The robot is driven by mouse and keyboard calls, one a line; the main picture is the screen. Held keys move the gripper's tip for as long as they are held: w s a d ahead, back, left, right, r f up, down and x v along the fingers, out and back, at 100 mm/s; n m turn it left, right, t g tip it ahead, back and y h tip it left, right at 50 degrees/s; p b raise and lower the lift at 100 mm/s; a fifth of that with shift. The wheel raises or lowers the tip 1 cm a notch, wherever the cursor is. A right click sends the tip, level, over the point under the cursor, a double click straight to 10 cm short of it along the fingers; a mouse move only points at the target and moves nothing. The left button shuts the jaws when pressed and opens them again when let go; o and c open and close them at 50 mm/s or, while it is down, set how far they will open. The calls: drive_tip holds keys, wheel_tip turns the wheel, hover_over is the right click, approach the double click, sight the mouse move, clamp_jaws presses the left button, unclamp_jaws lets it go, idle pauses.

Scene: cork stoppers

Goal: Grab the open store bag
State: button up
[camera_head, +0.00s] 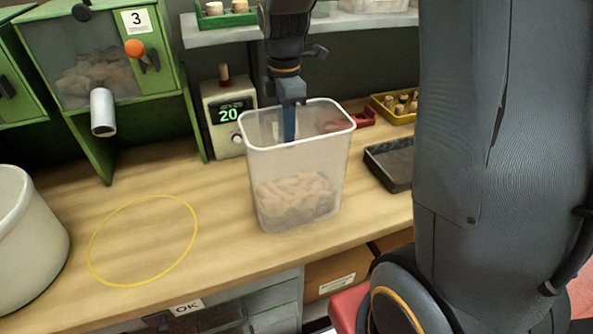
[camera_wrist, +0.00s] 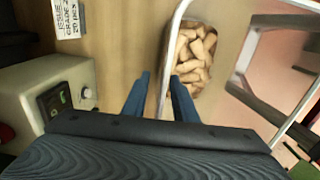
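The open store bag appears as a translucent, straight-sided, open-topped container (camera_head: 258,163) with cork stoppers (camera_head: 296,198) in its bottom. It stands upright on the wooden bench. My gripper (camera_head: 289,136) points down at its rim, and a blue finger shows through or inside the far wall. In the wrist view, the two blue fingertips (camera_wrist: 160,76) are apart, with the container's rim (camera_wrist: 171,40) running between them. The gripper looks open around this wall. Whether either finger touches it, I cannot tell.
A yellow ring (camera_head: 101,227) marks bare bench at left, beside a white tub (camera_head: 40,235). A counter box reading 20 (camera_head: 213,110) stands behind the container. A dark tray (camera_head: 391,163) and a yellow cork tray (camera_head: 399,117) lie right. Green dispenser 3 (camera_head: 165,80) is back left.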

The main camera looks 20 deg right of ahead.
clamp_jaws()
idle(1.4)
